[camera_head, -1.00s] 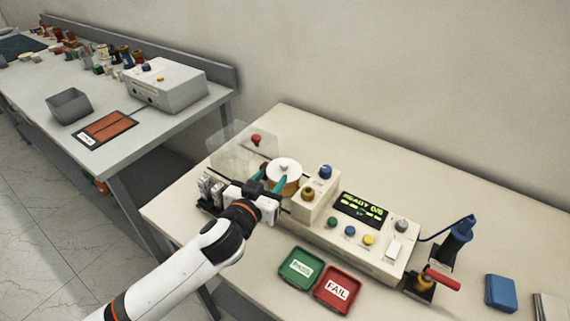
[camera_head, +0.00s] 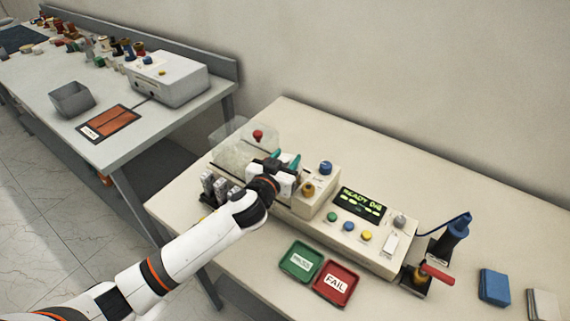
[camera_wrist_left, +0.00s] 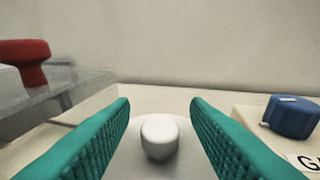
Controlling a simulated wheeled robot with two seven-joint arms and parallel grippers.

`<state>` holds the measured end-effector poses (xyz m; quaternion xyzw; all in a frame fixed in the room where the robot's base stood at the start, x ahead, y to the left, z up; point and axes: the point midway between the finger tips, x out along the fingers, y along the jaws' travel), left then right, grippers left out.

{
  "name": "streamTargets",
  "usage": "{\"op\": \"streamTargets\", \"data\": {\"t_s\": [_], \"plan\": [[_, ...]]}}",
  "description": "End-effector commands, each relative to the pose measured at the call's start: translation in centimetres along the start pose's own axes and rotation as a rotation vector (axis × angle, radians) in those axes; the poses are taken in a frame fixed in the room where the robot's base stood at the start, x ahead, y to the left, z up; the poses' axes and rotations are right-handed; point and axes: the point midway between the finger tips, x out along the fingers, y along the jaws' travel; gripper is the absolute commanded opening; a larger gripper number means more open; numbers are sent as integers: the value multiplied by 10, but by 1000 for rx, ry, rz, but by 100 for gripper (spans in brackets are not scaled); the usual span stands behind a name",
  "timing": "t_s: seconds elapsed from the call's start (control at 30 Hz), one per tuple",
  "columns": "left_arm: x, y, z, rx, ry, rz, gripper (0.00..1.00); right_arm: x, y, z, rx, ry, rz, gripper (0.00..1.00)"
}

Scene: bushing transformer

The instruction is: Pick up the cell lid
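The cell lid (camera_wrist_left: 120,165) is a white disc with a rounded white knob (camera_wrist_left: 160,138) on top, seen low in the middle of the left wrist view. In the head view it is largely hidden by my left gripper. My left gripper (camera_head: 286,161) is over the test unit, at the cell. Its teal ribbed fingers are apart on either side of the knob, with gaps showing on both sides in the left wrist view. My right gripper is not in view.
A clear cover with a red knob (camera_head: 258,135) stands left of the gripper. A box with a blue knob (camera_head: 326,167) is close on the right. Green (camera_head: 300,262) and red FAIL (camera_head: 337,283) trays lie in front. The bench behind is clear.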

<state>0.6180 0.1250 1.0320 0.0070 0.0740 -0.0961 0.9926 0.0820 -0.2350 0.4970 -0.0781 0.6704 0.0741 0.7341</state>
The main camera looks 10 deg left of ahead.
Motion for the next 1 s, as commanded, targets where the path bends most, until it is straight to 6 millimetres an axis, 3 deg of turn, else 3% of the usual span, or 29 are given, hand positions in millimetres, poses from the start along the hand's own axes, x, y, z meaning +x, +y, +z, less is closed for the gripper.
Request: {"op": "streamTargets", "data": {"t_s": [0.03, 0.27, 0.57, 1.0], "plan": [[0, 0, 0, 0, 0, 0, 36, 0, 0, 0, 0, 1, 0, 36], [0, 0, 0, 0, 1, 1, 0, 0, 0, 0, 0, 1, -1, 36], [-1, 1, 5, 0, -1, 1, 0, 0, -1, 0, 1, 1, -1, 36], [-12, 0, 82, 0, -5, 0, 0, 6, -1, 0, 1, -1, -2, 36]]}}
